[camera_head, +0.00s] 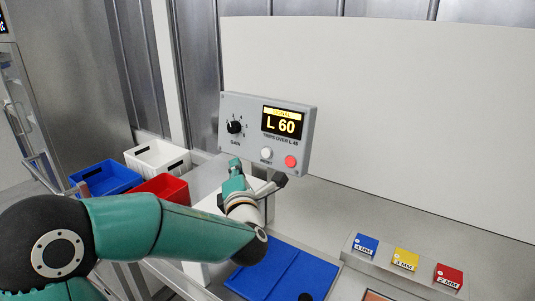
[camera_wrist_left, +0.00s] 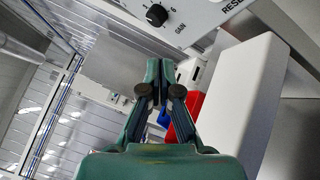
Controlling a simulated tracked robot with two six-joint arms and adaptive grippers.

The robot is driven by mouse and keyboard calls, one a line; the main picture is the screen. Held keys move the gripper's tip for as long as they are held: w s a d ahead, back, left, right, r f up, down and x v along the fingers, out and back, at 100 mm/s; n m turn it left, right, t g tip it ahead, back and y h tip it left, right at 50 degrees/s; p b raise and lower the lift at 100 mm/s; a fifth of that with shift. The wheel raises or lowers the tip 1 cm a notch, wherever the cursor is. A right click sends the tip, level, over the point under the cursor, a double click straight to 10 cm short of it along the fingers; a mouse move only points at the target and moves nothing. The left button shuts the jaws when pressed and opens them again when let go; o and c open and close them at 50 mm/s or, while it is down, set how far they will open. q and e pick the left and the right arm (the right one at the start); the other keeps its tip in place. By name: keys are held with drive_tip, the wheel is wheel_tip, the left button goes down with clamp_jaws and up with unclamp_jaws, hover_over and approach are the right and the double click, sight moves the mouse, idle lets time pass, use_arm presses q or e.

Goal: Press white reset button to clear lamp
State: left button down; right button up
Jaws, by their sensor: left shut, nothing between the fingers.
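The white reset button (camera_head: 266,153) sits low on the front of a grey control box (camera_head: 249,110), above the label RESET. A red round piece (camera_head: 290,161), lamp or button, is to its right. My right gripper is not in view.
Blue (camera_head: 105,178), white (camera_head: 158,157) and red (camera_head: 162,188) bins stand at the left. A blue mat (camera_head: 270,272) lies in front. Blue, yellow and red labelled blocks (camera_head: 405,259) sit at the right. A white panel (camera_head: 390,110) stands behind the box.

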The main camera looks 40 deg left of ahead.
sight(266, 153)
use_arm(q)
drive_tip(key=w+p, duration=0.1)
drive_tip(key=w, duration=0.1)
drive_tip(key=w+p, duration=0.1)
drive_tip(key=w, duration=0.1)
drive_tip(key=w+f+p, duration=0.1)
drive_tip(key=w, duration=0.1)
drive_tip(key=shift+w+a, duration=0.2)
drive_tip(key=shift+w+f+b, duration=0.3)
drive_tip(key=shift+w+b, duration=0.15)
drive_tip(key=shift+w, duration=0.05)
drive_tip(key=shift+w+a, duration=0.15)
drive_tip(key=shift+w, duration=0.55)
idle(0.3)
drive_tip(key=shift+w+f+b, duration=0.1)
drive_tip(key=shift+w+b, duration=0.2)
drive_tip(key=shift+b, duration=0.35)
drive_tip(key=shift+w, duration=0.15)
